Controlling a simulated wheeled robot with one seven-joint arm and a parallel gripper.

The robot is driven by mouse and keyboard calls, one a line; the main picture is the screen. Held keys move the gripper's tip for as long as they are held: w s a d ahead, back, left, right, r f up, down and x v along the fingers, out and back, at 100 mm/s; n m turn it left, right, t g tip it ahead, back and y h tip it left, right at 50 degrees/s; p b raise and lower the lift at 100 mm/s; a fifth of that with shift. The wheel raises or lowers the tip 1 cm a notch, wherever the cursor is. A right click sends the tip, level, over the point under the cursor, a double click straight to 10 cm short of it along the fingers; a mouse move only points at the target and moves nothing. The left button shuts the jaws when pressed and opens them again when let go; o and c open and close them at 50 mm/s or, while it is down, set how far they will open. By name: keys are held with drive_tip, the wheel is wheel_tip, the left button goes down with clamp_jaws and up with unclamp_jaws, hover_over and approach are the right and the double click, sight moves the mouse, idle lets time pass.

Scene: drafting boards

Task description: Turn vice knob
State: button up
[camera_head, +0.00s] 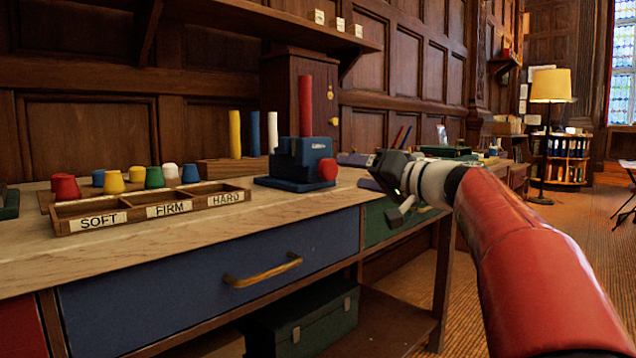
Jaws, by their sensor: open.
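A dark blue vice (302,162) stands on its base on the wooden bench top. A red knob (327,169) sticks out on its right front side. A red rod (305,106) stands upright at the top of the vice; its lower end is hidden by the vice. My gripper (389,189) is to the right of the knob, in front of the bench's right part, apart from the knob. It is open, with nothing seen between the fingers. My red arm comes in from the lower right.
A wooden tray (152,209) labelled SOFT, FIRM and HARD lies left of the vice. Several coloured pegs stand behind it. A rack (232,171) holds yellow, blue and white rods. A blue drawer (215,280) with a brass handle (263,271) is below the bench top.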

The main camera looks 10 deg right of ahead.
sight(333, 170)
drive_tip(key=p+x, duration=0.1)
drive_tip(key=x, duration=0.6)
drive_tip(key=shift+c, duration=0.4)
drive_tip(key=c, duration=0.9)
drive_tip(key=shift+m, duration=1.9)
drive_tip(key=o, duration=1)
drive_tip(key=b+v, duration=0.1)
drive_tip(key=v, duration=0.7)
